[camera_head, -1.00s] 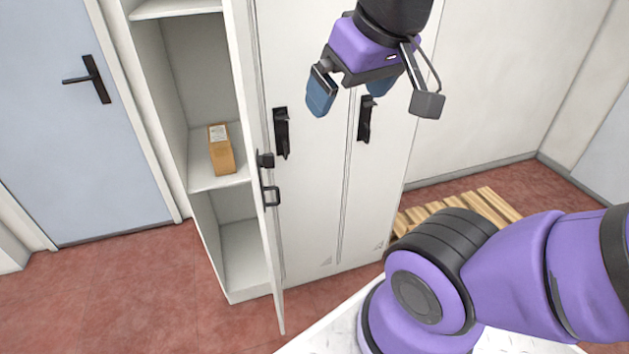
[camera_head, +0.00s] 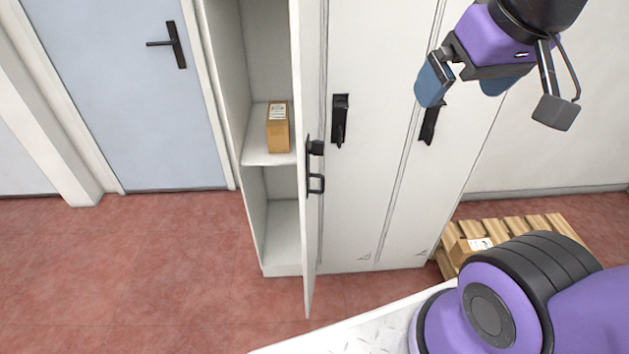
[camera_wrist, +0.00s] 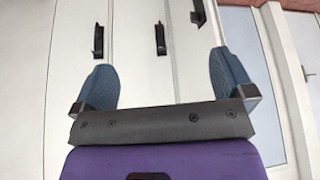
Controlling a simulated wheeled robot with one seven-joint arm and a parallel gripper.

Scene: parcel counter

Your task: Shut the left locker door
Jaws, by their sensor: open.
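The left locker door (camera_head: 309,240) stands open and shows nearly edge-on in the head view, swung out toward me. A black latch and handle (camera_head: 316,183) are on it. The left locker (camera_head: 279,227) is open, with a small brown box (camera_head: 277,127) on its shelf. My gripper (camera_head: 463,86) is open and empty, to the right of the open door and in front of the shut locker doors. In the wrist view, my gripper (camera_wrist: 172,84) has its two blue fingers spread wide, with locker fronts beyond.
Two shut locker doors with black handles (camera_head: 340,120) are right of the open one. A wooden pallet (camera_head: 549,232) with a parcel (camera_head: 470,249) lies on the floor at the right. A blue door (camera_head: 130,110) is at the left. Red floor (camera_head: 150,270) is clear there.

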